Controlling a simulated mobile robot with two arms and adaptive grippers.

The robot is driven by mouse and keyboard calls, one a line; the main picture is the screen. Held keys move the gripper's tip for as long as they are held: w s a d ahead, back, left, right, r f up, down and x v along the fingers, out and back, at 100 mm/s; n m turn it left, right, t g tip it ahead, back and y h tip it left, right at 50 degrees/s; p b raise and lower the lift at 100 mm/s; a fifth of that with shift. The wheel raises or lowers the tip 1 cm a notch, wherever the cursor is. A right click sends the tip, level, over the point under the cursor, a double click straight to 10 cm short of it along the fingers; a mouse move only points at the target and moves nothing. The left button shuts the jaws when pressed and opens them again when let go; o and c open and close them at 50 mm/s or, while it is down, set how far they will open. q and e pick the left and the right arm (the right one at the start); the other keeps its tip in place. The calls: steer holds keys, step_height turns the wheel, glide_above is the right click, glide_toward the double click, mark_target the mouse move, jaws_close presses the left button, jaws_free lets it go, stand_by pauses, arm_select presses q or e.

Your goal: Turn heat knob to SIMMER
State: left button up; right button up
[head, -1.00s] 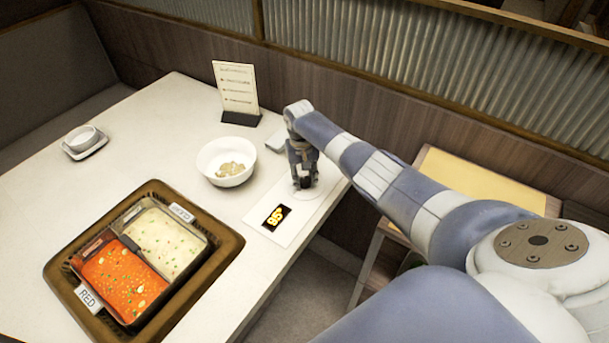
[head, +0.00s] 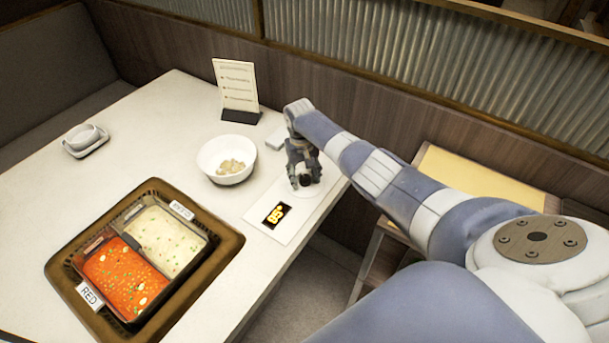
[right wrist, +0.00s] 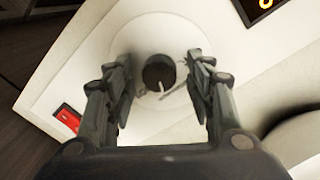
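The heat knob (right wrist: 157,71) is dark and round, with a pale pointer mark, and sits on a white round base in the right wrist view. In the head view my right gripper (head: 303,178) is over it and largely hides it. In the right wrist view the two fingers of the right gripper (right wrist: 160,88) stand on either side of the knob, with a visible gap at each side. The gripper is open. The display (head: 277,215) beside it shows orange digits that look like 95°. SIMMER lettering cannot be made out. My left gripper is not in view.
A red switch (right wrist: 68,118) is on the panel near the knob. A white bowl (head: 210,152) with pale pieces stands close to the right gripper. A menu stand (head: 236,88) is behind, and a two-part soup pot (head: 235,240) is set in the table at left.

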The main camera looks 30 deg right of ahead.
mark_target(303, 178)
step_height(303, 178, up, 12)
steer(key=shift+a, duration=0.3)
stand_by(0.4)
steer(key=shift+f, duration=0.1)
stand_by(0.4)
